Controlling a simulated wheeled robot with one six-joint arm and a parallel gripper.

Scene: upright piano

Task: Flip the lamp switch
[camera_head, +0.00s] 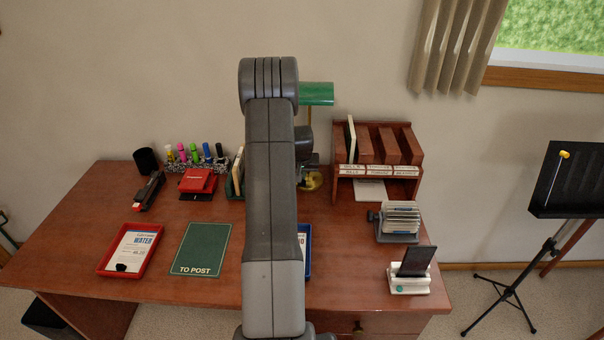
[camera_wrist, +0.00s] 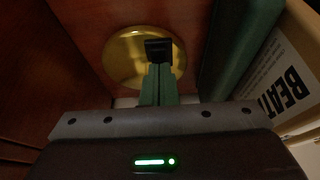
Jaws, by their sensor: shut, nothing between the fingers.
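The desk lamp has a green shade (camera_head: 318,93) and a round brass base (camera_head: 312,181), partly hidden behind my arm in the head view. In the wrist view the brass base (camera_wrist: 120,58) lies on the red-brown desktop. My gripper (camera_wrist: 158,50) points down over the base, its fingers shut with dark tips close together and nothing between them. The fingertips overlap the base in the picture; whether they touch it I cannot tell. I cannot make out the lamp switch; the fingers cover part of the base.
A green holder (camera_wrist: 237,50) with a cream lettered item (camera_wrist: 285,85) stands close to the right of my fingers in the wrist view. A wooden pigeonhole rack (camera_head: 378,160) stands right of the lamp. A card file (camera_head: 399,221) and a phone stand (camera_head: 409,280) are nearer the front.

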